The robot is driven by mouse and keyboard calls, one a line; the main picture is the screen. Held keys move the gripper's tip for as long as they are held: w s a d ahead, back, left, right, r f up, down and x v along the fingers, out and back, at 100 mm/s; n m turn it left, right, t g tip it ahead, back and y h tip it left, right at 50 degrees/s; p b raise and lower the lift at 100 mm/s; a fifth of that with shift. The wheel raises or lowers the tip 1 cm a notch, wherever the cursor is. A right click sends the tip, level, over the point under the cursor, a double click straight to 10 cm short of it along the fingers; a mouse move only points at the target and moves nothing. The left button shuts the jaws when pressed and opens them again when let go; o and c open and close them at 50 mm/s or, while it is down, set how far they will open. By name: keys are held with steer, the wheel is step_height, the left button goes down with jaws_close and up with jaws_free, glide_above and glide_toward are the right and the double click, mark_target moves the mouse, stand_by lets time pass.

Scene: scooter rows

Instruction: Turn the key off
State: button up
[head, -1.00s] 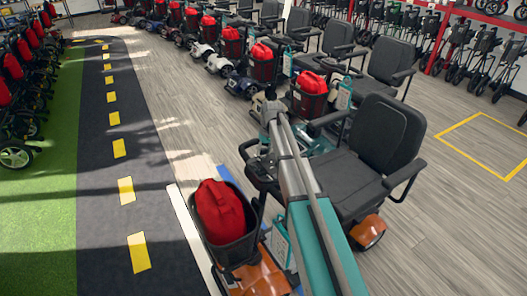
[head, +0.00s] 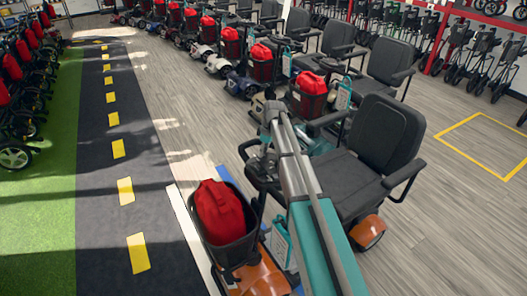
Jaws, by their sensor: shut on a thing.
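The nearest scooter has an orange body (head: 262,277), a black seat (head: 378,140) and a front basket with a red bag (head: 220,211). Its dark tiller (head: 256,184) stands between basket and seat. My arm reaches over the scooter from the bottom of the head view. My gripper (head: 260,164) is down at the tiller's control head, small and partly hidden by my arm. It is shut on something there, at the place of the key. The key itself is too small and covered to make out, so its turn position cannot be told.
More scooters with red bags stand in a row behind, the closest one with a black basket (head: 307,103). A dark lane with yellow dashes (head: 125,191) runs along the left. Wooden floor is open at the right, around a yellow outline (head: 470,122).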

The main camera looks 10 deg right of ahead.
stand_by(0.3)
steer(key=o, duration=1.1)
steer(key=shift+o, duration=0.2)
steer(key=shift+m, duration=0.3)
